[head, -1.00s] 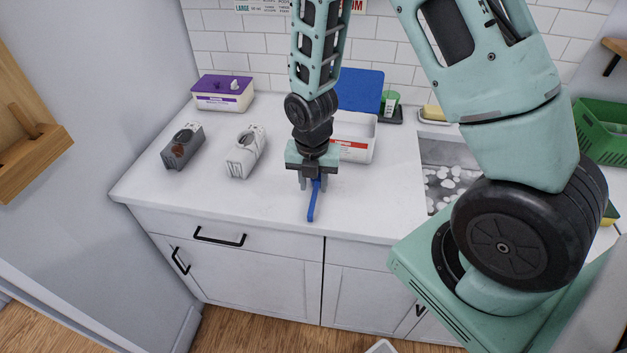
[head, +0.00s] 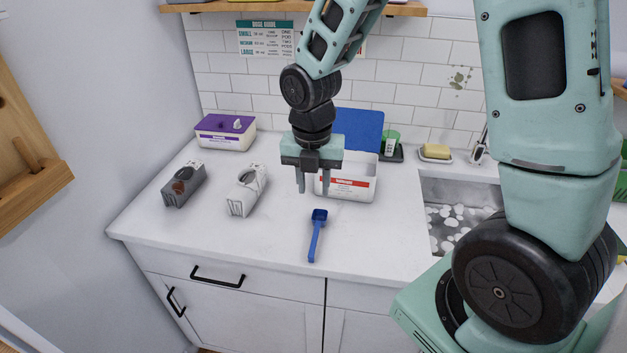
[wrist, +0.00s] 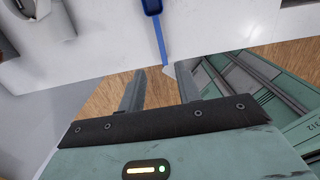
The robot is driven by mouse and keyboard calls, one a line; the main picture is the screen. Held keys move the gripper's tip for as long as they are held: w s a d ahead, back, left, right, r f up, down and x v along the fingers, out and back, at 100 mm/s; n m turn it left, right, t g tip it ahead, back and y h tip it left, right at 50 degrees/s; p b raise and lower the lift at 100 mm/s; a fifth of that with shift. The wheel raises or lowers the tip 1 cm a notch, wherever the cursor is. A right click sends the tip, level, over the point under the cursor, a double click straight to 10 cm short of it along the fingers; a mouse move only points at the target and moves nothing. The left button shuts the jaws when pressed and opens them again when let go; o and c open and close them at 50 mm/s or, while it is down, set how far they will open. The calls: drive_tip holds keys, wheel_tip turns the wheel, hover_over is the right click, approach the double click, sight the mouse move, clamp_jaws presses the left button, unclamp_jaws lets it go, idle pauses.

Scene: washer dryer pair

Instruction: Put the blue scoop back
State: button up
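The blue scoop (head: 315,240) lies on the white counter near its front edge, handle toward the front and cup toward the back. It also shows at the top of the wrist view (wrist: 157,25). My gripper (head: 313,190) is above the counter, above and behind the scoop in the head view. Its two fingers point down and stand apart with nothing between them; the wrist view (wrist: 158,78) shows the same gap. A white tub (head: 349,189) with a red label stands behind my gripper, its blue lid (head: 358,130) raised at the back. My gripper partly hides the tub.
A white box with a purple lid (head: 226,131) is at the back left. The sink (head: 460,215) is to the right. Counter around the scoop is clear.

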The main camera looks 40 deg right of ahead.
drive_tip(key=s+a+r+m, duration=0.3)
drive_tip(key=s+a+m, duration=0.5)
drive_tip(key=s+m, duration=0.1)
drive_tip(key=s+a+r+m+y, duration=0.1)
drive_tip(key=s+a+r+m, duration=0.2)
drive_tip(key=s+a+m, duration=0.5)
drive_tip(key=shift+s+a+r+m, duration=0.15)
drive_tip(key=shift+s+r+m, duration=0.05)
drive_tip(key=shift+s+m, duration=0.9)
drive_tip(key=shift+w, duration=0.1)
wheel_tip(320, 180, down, 3)
drive_tip(key=b, duration=0.3)
